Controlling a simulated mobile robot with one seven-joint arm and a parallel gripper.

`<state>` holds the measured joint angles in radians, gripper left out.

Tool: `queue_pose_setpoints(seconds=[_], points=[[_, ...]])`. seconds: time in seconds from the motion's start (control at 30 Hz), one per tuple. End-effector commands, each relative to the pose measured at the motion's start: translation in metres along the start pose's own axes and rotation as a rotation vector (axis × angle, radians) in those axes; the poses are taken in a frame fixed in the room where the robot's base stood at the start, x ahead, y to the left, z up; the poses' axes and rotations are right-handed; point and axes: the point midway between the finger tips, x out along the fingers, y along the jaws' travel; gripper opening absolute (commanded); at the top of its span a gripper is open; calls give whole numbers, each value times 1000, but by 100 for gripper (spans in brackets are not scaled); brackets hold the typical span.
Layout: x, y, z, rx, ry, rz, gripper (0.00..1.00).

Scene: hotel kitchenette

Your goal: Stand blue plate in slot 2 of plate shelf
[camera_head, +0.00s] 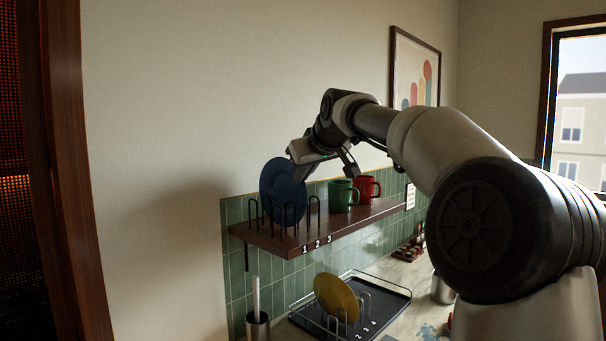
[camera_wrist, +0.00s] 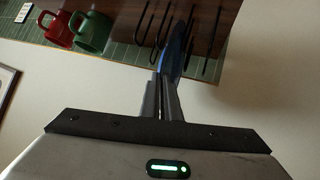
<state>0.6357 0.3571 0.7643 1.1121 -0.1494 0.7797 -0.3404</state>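The blue plate (camera_head: 283,188) stands upright above or on the plate shelf (camera_head: 350,224), among its black wire dividers (camera_head: 315,208). Slot numbers 1, 2 and 3 are on the shelf's front edge. My gripper (camera_head: 299,172) is shut on the plate's upper right edge. In the wrist view the fingers of my gripper (camera_wrist: 161,98) pinch the rim of the blue plate (camera_wrist: 177,50), seen nearly edge-on. The dividers partly cover the plate's lower edge. I cannot tell which slot it is in or whether it touches the shelf.
A green mug (camera_head: 342,195) and a red mug (camera_head: 367,188) stand on the shelf right of the dividers. Below, a yellow plate (camera_head: 336,296) stands in a black dish rack (camera_head: 385,297) on the counter. A utensil holder (camera_head: 258,326) is left of it.

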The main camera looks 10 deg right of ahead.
Motion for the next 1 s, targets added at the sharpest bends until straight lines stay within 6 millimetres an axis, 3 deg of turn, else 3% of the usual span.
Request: queue_pose_setpoints(seconds=[0.23,0.37,0.77,1.0], points=[[3,-1,4,0,3,0,0],[2,-1,3,-1,2,0,25],[3,-1,4,0,-1,-1,25],[-11,3,-16,-1,1,0,25]])
